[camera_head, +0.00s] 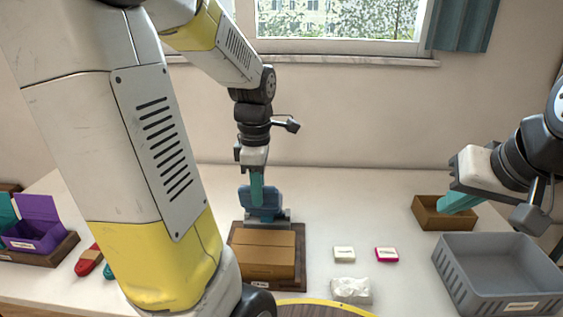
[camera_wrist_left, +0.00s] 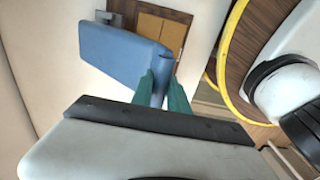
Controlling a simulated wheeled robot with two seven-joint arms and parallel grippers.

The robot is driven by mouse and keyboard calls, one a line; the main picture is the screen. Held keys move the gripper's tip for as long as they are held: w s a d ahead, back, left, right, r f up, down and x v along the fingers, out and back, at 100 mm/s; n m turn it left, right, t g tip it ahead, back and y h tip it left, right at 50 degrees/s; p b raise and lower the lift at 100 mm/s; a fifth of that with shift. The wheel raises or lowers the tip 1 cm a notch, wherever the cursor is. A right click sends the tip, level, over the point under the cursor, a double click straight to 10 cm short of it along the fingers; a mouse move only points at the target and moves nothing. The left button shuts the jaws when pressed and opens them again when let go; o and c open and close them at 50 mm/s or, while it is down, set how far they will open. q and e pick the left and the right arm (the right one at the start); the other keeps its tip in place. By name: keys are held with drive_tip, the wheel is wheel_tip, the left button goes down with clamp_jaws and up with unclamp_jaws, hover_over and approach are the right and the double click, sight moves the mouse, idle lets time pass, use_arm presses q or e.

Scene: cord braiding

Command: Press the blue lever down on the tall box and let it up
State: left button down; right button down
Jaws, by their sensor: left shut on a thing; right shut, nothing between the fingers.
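The blue lever (camera_head: 268,197) stands behind a brown box (camera_head: 263,256), above a grey base piece. In the left wrist view the blue lever (camera_wrist_left: 122,53) is a broad flat piece with a narrow rounded edge. My left gripper (camera_head: 257,190) reaches down to it from above. In the wrist view its teal fingers (camera_wrist_left: 162,92) are closed on that narrow edge. How the lever joins the box is hidden. My right gripper (camera_head: 460,202) is shut and empty at a small open brown box on the right.
The brown box sits on a dark wooden tray (camera_head: 303,270). A grey crate (camera_head: 500,270) stands at the right front. Two small blocks, one white (camera_head: 344,254) and one pink-edged (camera_head: 386,255), lie between. A purple box (camera_head: 38,225) stands at the left, and a yellow-rimmed round board (camera_head: 330,308) is in front.

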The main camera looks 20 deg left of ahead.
use_arm(q)
drive_tip(key=s+f, duration=0.3)
drive_tip(key=shift+s+d, duration=0.1)
drive_tip(key=shift+d, duration=0.3)
drive_tip(key=shift+s+d+f, duration=0.2)
drive_tip(key=shift+s+f, duration=0.5)
drive_tip(key=shift+f, duration=0.2)
drive_tip(key=shift+s+d+f, duration=0.2)
drive_tip(key=shift+s+f, duration=0.5)
drive_tip(key=shift+f, duration=0.15)
